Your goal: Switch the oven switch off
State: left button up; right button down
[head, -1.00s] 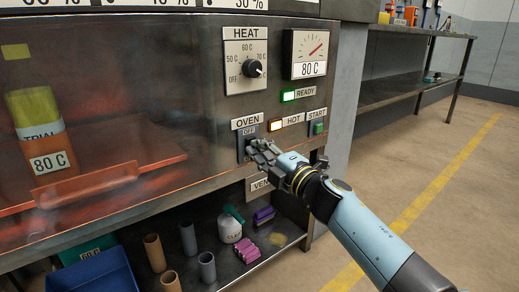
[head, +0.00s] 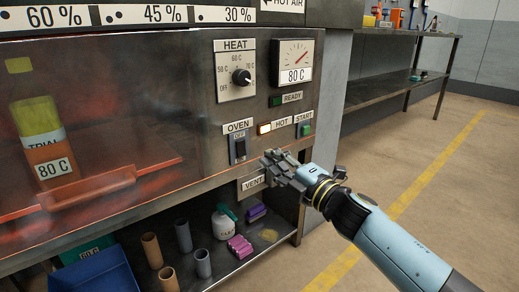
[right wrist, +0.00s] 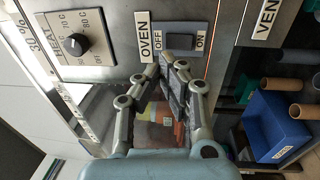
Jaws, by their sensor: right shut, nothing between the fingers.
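The oven switch (head: 239,149) is a dark rocker on the metal panel under the OVEN label (head: 238,125). OFF is marked at its top end. In the right wrist view the switch (right wrist: 181,41) lies sideways between its OFF and ON marks, and I cannot tell surely which end is pressed in. My right gripper (head: 275,161) is shut and empty, to the right of and a little below the switch in the head view, apart from it. It also shows in the right wrist view (right wrist: 170,72), just below the switch. My left gripper is not in view.
The HEAT knob (head: 241,76) and the 80 C gauge (head: 295,60) sit above. The green START button (head: 305,130) is close by. The VENT label (head: 252,182) is beside my gripper.

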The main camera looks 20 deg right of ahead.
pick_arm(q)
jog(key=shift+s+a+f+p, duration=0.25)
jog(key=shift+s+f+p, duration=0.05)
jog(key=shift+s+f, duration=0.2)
pick_arm(e)
jog(key=shift+s+d+r, duration=0.1)
jog(key=shift+s+d, duration=0.15)
jog(key=shift+s, duration=0.5)
jog(key=shift+s+d+r, duration=0.15)
jog(key=shift+s+d, duration=0.1)
jog(key=shift+s, duration=0.5)
jog(key=shift+s+d+r, duration=0.1)
jog(key=shift+s+d, duration=0.15)
jog(key=shift+s, duration=0.5)
